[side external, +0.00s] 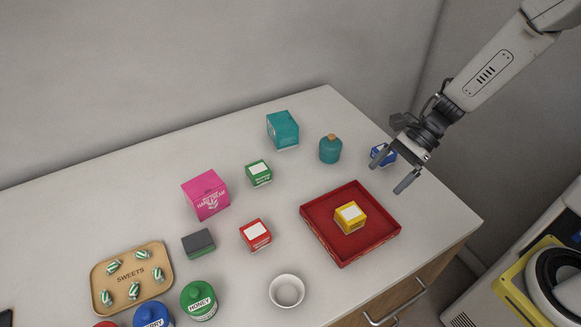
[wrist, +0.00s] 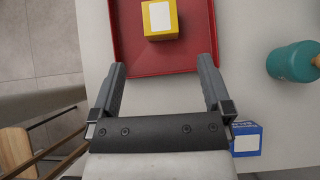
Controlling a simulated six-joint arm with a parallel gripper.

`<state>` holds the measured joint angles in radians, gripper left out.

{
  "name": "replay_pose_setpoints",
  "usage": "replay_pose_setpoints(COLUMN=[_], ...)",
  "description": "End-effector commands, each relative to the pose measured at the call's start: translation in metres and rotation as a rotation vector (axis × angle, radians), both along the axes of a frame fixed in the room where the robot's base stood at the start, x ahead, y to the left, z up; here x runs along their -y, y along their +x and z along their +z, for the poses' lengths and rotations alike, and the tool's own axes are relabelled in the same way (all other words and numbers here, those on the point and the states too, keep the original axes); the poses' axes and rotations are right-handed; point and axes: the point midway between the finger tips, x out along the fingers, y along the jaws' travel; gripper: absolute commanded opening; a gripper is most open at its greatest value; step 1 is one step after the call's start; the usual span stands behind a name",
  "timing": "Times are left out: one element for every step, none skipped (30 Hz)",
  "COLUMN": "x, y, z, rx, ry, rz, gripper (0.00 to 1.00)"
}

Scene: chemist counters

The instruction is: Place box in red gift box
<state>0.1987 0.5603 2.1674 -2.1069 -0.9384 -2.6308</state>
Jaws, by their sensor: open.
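The red gift box (side external: 324,233) is a shallow open tray on the counter's right part. A small yellow box (side external: 350,217) with a white label sits inside it, on its floor. In the wrist view the red gift box (wrist: 122,52) and the yellow box (wrist: 160,19) show at the top, ahead of my fingers. My gripper (side external: 386,178) is open and empty, above the counter on the far right side of the red gift box. It also shows open in the wrist view (wrist: 162,64), with the yellow box beyond its fingertips.
A blue box (side external: 384,155) stands close by my gripper, partly hidden by it. A teal bottle (side external: 330,150) and a teal box (side external: 283,131) stand behind. A red box (side external: 255,235) and a white bowl (side external: 287,291) are left of the gift box.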

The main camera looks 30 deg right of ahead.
Motion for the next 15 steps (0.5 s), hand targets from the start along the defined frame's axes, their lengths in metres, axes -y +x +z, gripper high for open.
replay_pose_setpoints(x=[0.0, 0.0, 0.0, 0.0, 0.0, 0.0, 0.0, 0.0, 0.0, 0.0, -0.001, -0.001, -0.001, -0.001, -0.002], y=[0.0, 0.0, 0.0, 0.0, 0.0, 0.0, 0.0, 0.0, 0.001, 0.002, 0.003, 0.004, 0.006, 0.008, 0.011], z=[0.0, 0.0, 0.0, 0.0, 0.0, 0.0, 0.0, 0.0, 0.0, 0.0, 0.001, 0.002, 0.002, 0.003, 0.004], rx=[0.0, 0.0, 0.0, 0.0, 0.0, 0.0, 0.0, -0.001, -0.003, -0.004, -0.007, -0.015, -0.021, -0.028, -0.042], ry=[0.0, 0.0, 0.0, 0.0, 0.0, 0.0, 0.0, 0.0, -0.001, -0.002, -0.003, -0.004, -0.005, -0.007, -0.009], rz=[0.0, 0.0, 0.0, 0.0, 0.0, 0.0, -0.001, -0.004, -0.011, -0.021, -0.034, -0.059, -0.081, -0.112, -0.158], gripper=[1.0, 1.0, 1.0, 1.0, 1.0, 1.0, 1.0, 1.0, 1.0, 1.0, 1.0, 1.0, 1.0, 1.0, 1.0])
